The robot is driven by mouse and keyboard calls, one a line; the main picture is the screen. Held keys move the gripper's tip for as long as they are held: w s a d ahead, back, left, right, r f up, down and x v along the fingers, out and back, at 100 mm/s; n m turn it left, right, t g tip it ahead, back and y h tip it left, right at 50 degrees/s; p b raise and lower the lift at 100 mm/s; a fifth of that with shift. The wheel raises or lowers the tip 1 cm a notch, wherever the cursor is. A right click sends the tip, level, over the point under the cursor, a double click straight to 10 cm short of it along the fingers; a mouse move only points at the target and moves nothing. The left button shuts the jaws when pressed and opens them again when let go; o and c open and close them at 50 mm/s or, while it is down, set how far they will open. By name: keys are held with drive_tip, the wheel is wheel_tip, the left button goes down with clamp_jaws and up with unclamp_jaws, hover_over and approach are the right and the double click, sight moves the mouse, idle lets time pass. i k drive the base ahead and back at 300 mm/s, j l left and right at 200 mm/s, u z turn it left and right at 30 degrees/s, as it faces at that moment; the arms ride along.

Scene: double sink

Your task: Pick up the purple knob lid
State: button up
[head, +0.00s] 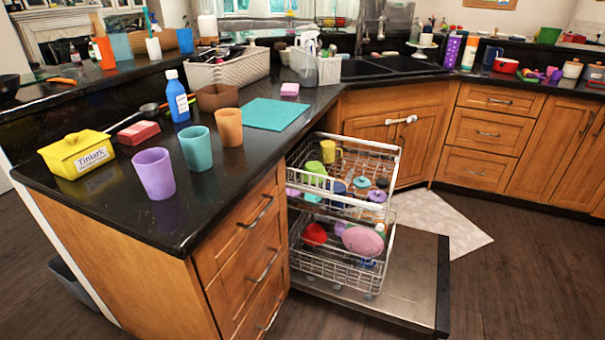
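A small round purple piece that looks like the purple knob lid (377,196) lies at the right side of the dishwasher's pulled-out upper rack (378,150). It is small in the head view, and rack wires partly cross it. A teal round piece (361,182) and a dark one (382,183) are close beside it. Another purple item (292,192) shows at the rack's left edge, but its shape is unclear. My gripper is not in view.
The dishwasher door (408,270) is folded down, with the lower rack (330,265) pulled out over it. A pink plate (362,240) and red bowl (315,234) sit there. The counter corner (195,235) juts out left. Open floor (520,270) lies right.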

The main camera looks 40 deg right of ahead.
sight(381, 198)
drive_tip(key=z, duration=1.25)
drive_tip(key=u, duration=1.3)
drive_tip(key=i+z, duration=0.4)
drive_tip(key=i+j+z, duration=0.15)
drive_tip(key=z, duration=0.2)
drive_tip(key=i+j+z, duration=0.25)
drive_tip(key=i+z, duration=0.15)
